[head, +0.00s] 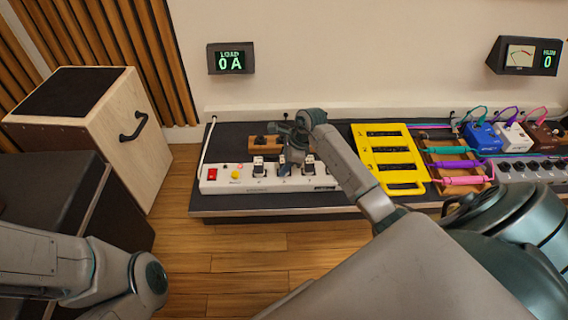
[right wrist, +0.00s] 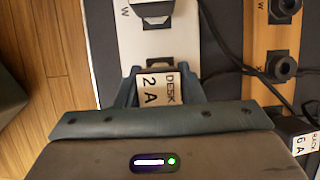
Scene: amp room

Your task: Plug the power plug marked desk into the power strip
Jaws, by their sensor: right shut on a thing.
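The power strip (head: 218,186) is long and white, with a red switch and a yellow button at its left end, near the platform's front edge. My right gripper (head: 284,168) points down over its sockets. In the right wrist view the gripper (right wrist: 158,88) is shut on the plug marked desk (right wrist: 157,92), whose pale label reads "DESK 2 A". The plug lines up with the strip (right wrist: 146,44); its prongs are hidden, so I cannot tell whether it is seated. My left gripper is out of view; only part of the left arm shows.
A wooden holder (right wrist: 268,88) with black round parts runs beside the strip. A plug marked "RACK 6 A" (right wrist: 304,143) is close to my right gripper, and black cables run between. A yellow rack (head: 389,185) stands right of the strip. The load display (head: 231,60) reads 0 A.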

